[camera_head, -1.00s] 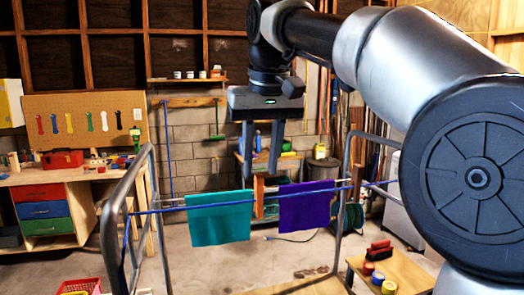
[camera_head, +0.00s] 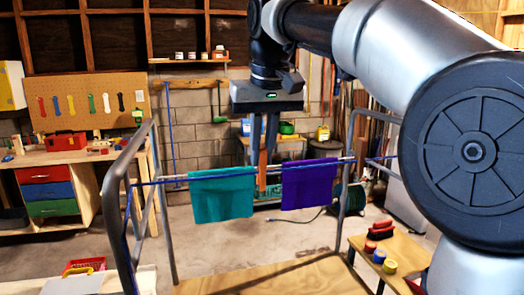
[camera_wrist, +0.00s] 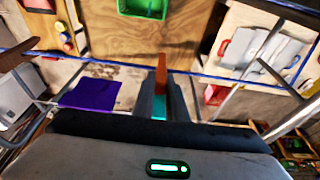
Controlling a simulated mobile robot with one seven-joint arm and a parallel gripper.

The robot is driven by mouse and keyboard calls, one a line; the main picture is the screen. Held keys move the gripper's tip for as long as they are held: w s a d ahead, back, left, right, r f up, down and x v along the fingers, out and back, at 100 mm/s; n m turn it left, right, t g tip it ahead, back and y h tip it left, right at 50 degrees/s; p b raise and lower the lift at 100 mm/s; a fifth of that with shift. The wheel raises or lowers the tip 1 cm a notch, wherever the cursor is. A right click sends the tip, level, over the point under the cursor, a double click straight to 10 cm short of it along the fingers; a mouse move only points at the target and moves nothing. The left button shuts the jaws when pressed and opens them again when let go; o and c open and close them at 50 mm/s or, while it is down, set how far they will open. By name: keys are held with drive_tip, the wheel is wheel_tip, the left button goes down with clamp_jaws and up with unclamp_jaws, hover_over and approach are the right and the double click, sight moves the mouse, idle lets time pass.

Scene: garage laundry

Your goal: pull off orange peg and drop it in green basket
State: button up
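The orange peg (camera_head: 262,178) is upright at the clothesline, between the teal cloth (camera_head: 222,195) and the purple cloth (camera_head: 310,185). My gripper (camera_head: 264,150) points down over the line, its fingers drawn close together around the upper part of the peg. In the wrist view the peg (camera_wrist: 161,68) shows between the two fingers (camera_wrist: 161,95), with a bit of teal behind. The purple cloth (camera_wrist: 90,95) hangs to the left there. The green basket (camera_wrist: 143,8) stands on the wooden board, cut off by the top edge of the wrist view. I cannot make it out in the head view.
Metal rails (camera_head: 116,195) hold the blue-ended line at both sides. A wooden board (camera_head: 270,278) lies below. A small table with coloured jars (camera_head: 379,256) is at right. A workbench stands behind.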

drive_tip(key=shift+r+p, duration=1.2)
drive_tip(key=shift+p, duration=0.1)
clamp_jaws()
drive_tip(key=shift+r+p, duration=0.4)
drive_tip(key=shift+r, duration=1.4)
drive_tip(key=shift+f, duration=0.1)
